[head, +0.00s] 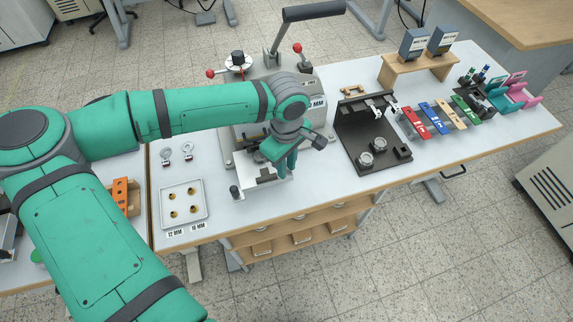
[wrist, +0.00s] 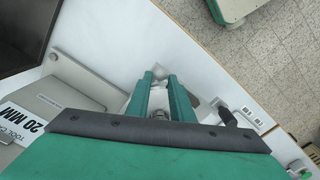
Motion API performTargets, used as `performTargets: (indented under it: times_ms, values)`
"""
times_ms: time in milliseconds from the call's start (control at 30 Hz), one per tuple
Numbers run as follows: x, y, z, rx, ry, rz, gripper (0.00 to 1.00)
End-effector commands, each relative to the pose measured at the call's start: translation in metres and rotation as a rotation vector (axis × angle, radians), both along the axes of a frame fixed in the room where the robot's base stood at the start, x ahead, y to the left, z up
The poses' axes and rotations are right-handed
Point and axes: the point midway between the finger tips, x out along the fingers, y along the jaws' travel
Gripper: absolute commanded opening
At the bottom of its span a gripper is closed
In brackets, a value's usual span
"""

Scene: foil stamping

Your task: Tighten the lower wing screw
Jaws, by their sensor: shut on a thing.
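The grey stamping press (head: 228,146) stands on the white table, with a long lever on top and red-knobbed handles. My gripper (head: 286,171) points down at the press's front right side, above the low front plate. In the wrist view, my gripper's two green fingers (wrist: 160,82) are close together around a small light-grey piece (wrist: 158,71) at their tips, which appears to be the lower wing screw. Most of the screw is hidden by the fingers. In the head view the arm and fingers cover it. How far it is turned cannot be seen.
A white tray (head: 164,207) with several brass pieces lies left of the press. A dark fixture plate (head: 352,139) stands to the right, with coloured foil holders (head: 437,118) beyond it. A wooden stand (head: 418,67) holds two boxes at the back. A dark-tipped knob (wrist: 228,117) is near my fingers.

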Motion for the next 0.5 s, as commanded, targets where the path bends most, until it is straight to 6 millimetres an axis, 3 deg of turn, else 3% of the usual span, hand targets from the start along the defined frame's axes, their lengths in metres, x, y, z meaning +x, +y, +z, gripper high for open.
performTargets:
  times_ms: [400,433,500]
  values:
    - [-0.0006,0.0058,-0.0007,0.011,0.003,0.007,0.00]
    - [-0.0007,0.0060,-0.0007,0.011,0.003,0.007,0.28]
    - [-0.0007,0.0060,-0.0008,0.011,0.003,0.007,0.43]
